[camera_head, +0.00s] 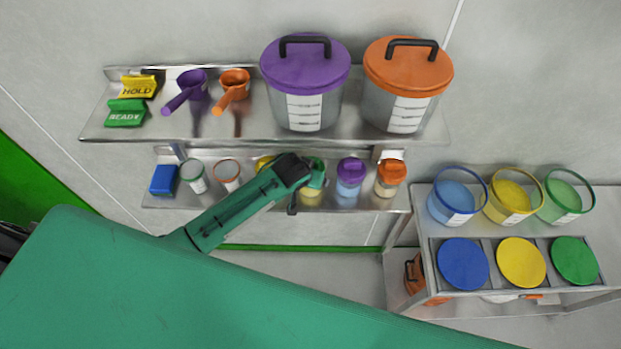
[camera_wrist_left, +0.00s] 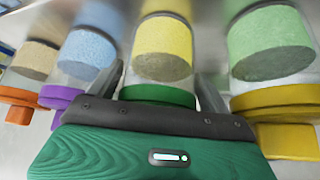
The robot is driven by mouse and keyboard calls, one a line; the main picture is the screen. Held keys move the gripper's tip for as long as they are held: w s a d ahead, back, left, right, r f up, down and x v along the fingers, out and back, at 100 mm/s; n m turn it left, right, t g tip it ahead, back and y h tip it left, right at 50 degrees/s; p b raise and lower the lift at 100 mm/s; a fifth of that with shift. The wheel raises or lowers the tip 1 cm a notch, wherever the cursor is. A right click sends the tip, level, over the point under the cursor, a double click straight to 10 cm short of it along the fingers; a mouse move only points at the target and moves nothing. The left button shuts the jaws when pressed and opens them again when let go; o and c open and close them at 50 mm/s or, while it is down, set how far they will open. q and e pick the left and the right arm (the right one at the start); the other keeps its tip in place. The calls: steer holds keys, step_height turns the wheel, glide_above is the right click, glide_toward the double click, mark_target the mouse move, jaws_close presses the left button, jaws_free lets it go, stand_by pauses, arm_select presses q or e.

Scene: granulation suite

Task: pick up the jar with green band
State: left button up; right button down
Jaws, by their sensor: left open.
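The jar with the green band (camera_head: 312,190) stands on the lower wall shelf, partly hidden by my left gripper (camera_head: 294,183). It has a green lid and yellow contents. In the left wrist view this jar (camera_wrist_left: 163,45) appears upside down, with its green lid nearest the palm. My left gripper (camera_wrist_left: 160,88) is open, with one finger on each side of the jar. Whether the fingers touch it I cannot tell. My right gripper is in neither view.
Beside it stand a purple-lidded jar (camera_head: 350,178), an orange-lidded jar (camera_head: 388,180) and a partly hidden yellow-lidded jar (camera_wrist_left: 272,45). The upper shelf (camera_head: 220,126) holds two large lidded buckets above. A rack (camera_head: 420,225) of coloured tubs stands right.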

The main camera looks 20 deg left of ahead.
arm_select(q)
steer(key=shift+c, duration=0.4)
steer(key=c, duration=1.1)
steer(key=shift+o, duration=0.2)
steer(key=shift+r, duration=0.1)
